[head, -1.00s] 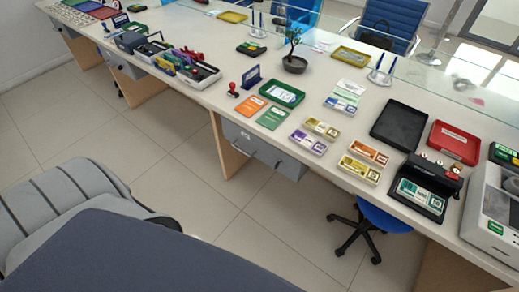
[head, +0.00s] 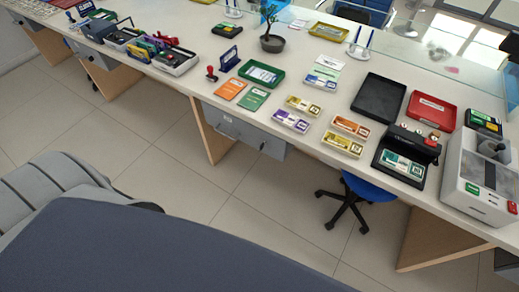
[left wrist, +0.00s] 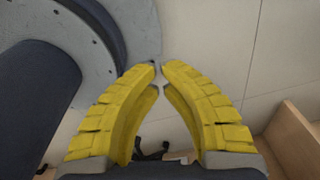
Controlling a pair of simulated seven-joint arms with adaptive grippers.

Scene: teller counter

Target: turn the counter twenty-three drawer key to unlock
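A grey drawer unit (head: 240,130) hangs under the counter's front edge, left of the middle in the head view. It has a small pale label and a handle bar on its front. I cannot make out the key or its lock at this size, nor read the number. My left gripper (left wrist: 160,66) shows only in the left wrist view. Its yellow fingers lean together, tips almost meeting, with nothing between them. The drawer cannot be made out in that view. My right gripper is in no view.
The counter (head: 310,135) carries trays, card packs, a card reader (head: 405,160) and a grey machine (head: 480,175). A blue stool (head: 365,188) stands under it, right of the drawer. Wooden panels (head: 211,135) support the counter. Floor between is clear.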

